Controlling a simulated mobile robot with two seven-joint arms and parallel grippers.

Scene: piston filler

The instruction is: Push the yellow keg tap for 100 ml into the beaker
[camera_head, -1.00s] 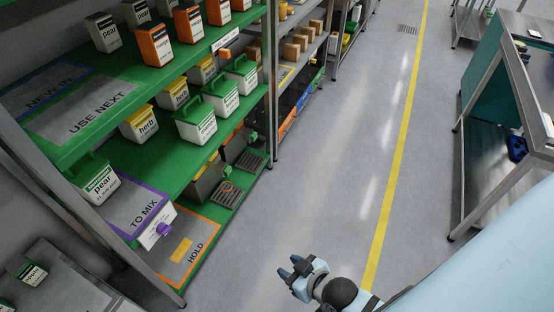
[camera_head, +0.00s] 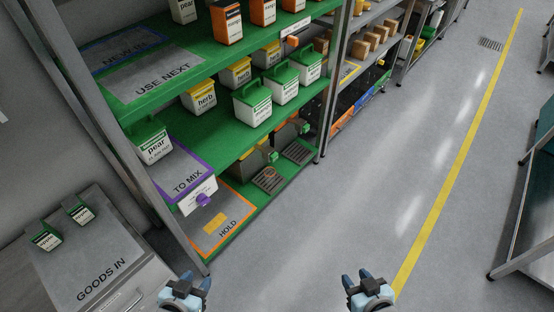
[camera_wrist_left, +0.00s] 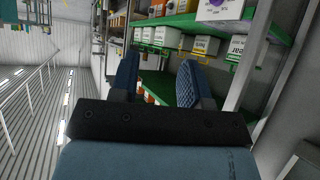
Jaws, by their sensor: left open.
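I cannot make out a yellow keg tap or a beaker in either view. My left gripper (camera_head: 197,279) is open and empty, low in the head view, in front of the shelf. It also shows open in the left wrist view (camera_wrist_left: 156,68). My right gripper (camera_head: 357,276) is open and empty over the floor, to the right.
The green shelf (camera_head: 232,134) bears several white tubs with green or yellow lids. An orange-edged HOLD mat (camera_head: 228,229) lies on the lowest shelf. A grey GOODS IN table (camera_head: 80,257) with two small tubs stands at left. The aisle floor (camera_head: 400,150) is clear.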

